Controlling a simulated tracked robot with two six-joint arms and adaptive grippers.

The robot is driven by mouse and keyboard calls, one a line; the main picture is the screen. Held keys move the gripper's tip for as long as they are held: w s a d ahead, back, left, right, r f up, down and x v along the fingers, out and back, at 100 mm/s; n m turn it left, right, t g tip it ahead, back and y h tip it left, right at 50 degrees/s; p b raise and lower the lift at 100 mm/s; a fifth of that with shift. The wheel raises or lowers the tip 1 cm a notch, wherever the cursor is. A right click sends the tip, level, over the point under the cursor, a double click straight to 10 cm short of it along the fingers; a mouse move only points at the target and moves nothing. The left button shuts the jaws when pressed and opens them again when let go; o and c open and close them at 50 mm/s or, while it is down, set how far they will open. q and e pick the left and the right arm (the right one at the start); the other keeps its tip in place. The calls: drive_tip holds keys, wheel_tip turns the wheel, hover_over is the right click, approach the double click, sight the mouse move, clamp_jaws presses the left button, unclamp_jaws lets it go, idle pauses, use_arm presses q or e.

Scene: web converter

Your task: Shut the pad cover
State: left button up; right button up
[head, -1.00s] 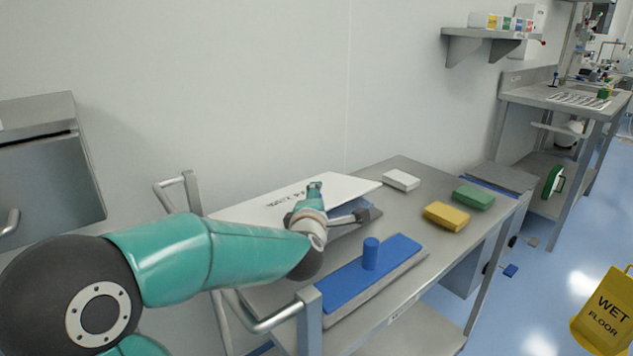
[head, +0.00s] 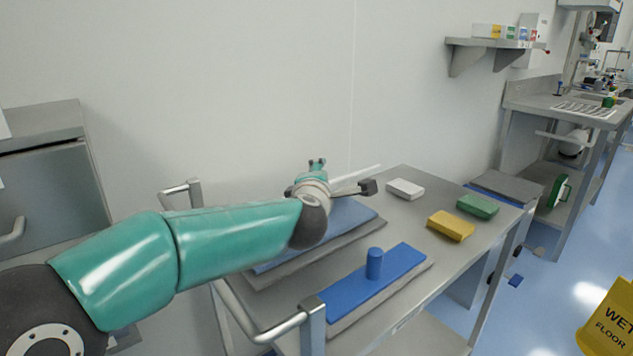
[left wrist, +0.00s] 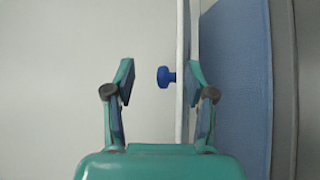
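The pad cover (head: 358,174) is a thin white panel, raised and seen nearly edge-on behind my left gripper in the head view. In the left wrist view the cover (left wrist: 180,40) runs edge-on between the fingers, close to the right one, with a blue knob (left wrist: 166,77) on its left face. My left gripper (head: 317,162) is at the cover. Its fingers (left wrist: 162,90) stand wide apart around the cover and knob. The blue pad (head: 345,220) lies uncovered in its grey tray, partly hidden by my arm. My right gripper is not in view.
On the steel table (head: 405,220) lie a blue board with a knob (head: 375,285), a white block (head: 405,189), a yellow block (head: 451,225) and a green block (head: 477,206). A metal rail (head: 265,328) borders the near left end. A wall is behind.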

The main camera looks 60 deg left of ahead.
use_arm(q)
drive_tip(key=r+p+v, duration=0.1)
drive_tip(key=p+v, duration=0.4)
drive_tip(key=v, duration=0.4)
drive_tip(key=a+r+p+v, duration=0.1)
drive_tip(key=p+v, duration=0.4)
drive_tip(key=v, duration=0.5)
drive_tip(key=shift+s+r, duration=0.25)
drive_tip(key=shift+r, duration=0.5)
drive_tip(key=shift+a, duration=0.1)
idle(0.7)
